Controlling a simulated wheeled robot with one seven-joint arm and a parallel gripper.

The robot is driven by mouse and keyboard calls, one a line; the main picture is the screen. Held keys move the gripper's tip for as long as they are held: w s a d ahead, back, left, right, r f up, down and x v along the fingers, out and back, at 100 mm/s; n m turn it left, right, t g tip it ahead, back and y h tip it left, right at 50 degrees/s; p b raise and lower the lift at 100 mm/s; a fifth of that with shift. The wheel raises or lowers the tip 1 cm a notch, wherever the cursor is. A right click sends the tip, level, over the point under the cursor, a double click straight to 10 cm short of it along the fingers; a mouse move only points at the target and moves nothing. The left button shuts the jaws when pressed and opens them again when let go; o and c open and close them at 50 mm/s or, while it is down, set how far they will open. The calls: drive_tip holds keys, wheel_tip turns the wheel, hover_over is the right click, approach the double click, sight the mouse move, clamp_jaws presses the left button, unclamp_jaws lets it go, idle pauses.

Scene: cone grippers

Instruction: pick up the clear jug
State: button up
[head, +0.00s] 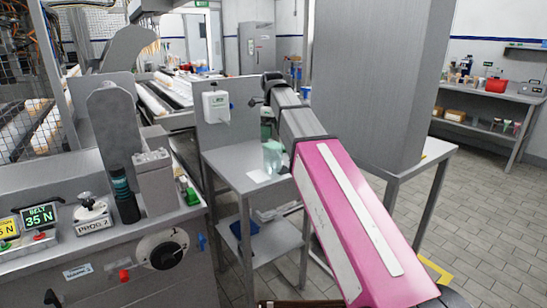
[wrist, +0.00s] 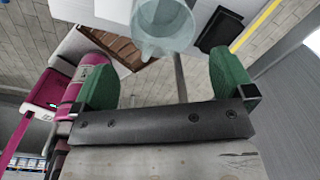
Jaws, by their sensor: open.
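The clear jug (head: 272,157), pale and greenish, stands on the small grey metal table (head: 228,160). My arm, pink and grey, partly hides it in the head view. In the wrist view the jug (wrist: 163,30) is at the top centre, cut off by the upper edge. My gripper (wrist: 158,65) has two green fingers spread wide, with nothing between them. The jug lies beyond the fingertips, between their lines, and looks untouched. In the head view the gripper is small and mostly hidden behind my arm near the jug.
A grey panel with a white box (head: 216,106) rises behind the table. A lower shelf (head: 262,242) holds a blue item. A large grey cabinet (head: 380,80) stands to the right, and a control console (head: 110,240) to the left. Tiled floor (head: 480,225) is open at the right.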

sight(274, 153)
drive_tip(key=shift+w+d+f, duration=0.15)
drive_tip(key=shift+f, duration=2.5)
drive_tip(key=shift+w+d+f, duration=0.1)
drive_tip(key=shift+f, duration=2.55)
drive_tip(key=shift+c, duration=0.3)
drive_tip(key=c, duration=0.9)
